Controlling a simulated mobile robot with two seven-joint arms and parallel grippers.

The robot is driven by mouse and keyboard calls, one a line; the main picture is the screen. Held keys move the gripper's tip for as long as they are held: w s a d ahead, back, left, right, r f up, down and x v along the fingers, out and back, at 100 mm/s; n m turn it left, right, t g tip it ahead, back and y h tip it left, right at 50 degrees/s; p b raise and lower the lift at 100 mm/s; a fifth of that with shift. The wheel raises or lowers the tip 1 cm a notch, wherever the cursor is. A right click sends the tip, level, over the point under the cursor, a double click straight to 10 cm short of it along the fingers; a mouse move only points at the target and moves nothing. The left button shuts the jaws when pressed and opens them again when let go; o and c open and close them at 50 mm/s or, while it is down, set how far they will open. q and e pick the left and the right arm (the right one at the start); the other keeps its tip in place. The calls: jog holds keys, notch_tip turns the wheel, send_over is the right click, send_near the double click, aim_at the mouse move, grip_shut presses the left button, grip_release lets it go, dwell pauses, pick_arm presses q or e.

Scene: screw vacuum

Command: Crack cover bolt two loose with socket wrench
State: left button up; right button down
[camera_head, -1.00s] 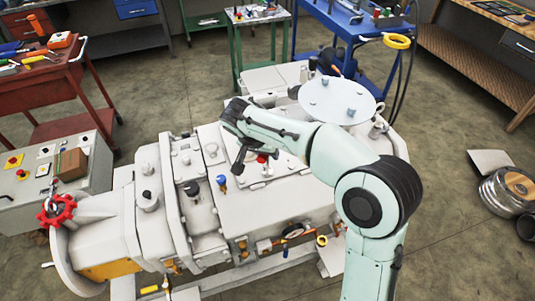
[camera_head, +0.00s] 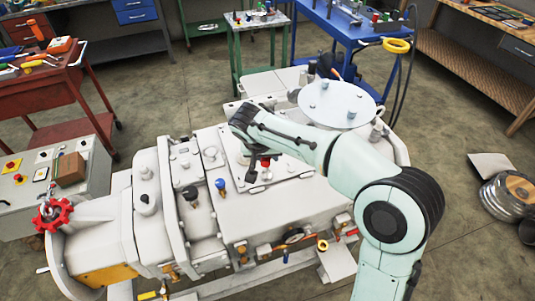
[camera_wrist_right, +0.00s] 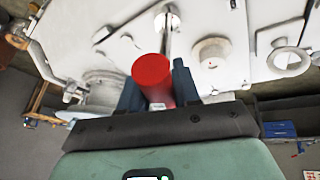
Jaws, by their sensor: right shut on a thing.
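My right gripper (camera_head: 262,160) is over the light cover plate (camera_head: 290,178) on top of the big off-white vacuum machine (camera_head: 310,205). It is shut on the red handle of the socket wrench (camera_wrist_right: 152,75). In the right wrist view the red handle stands between the two dark fingers (camera_wrist_right: 158,88), with a metal shaft beyond it. In the head view a bit of red (camera_head: 265,161) shows below the gripper. The wrench's socket end and which bolt it meets cannot be made out. My left gripper is not in view.
A round plate (camera_head: 337,103) with small knobs lies behind the arm on the machine. A blue-topped fitting (camera_head: 221,184) and a black knob (camera_head: 190,193) stand left of the gripper. A red handwheel (camera_head: 52,214) is at far left. A red cart (camera_head: 50,95) stands behind it.

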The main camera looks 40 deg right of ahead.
jog(key=shift+r+p, duration=0.95)
jog(key=shift+r, duration=0.55)
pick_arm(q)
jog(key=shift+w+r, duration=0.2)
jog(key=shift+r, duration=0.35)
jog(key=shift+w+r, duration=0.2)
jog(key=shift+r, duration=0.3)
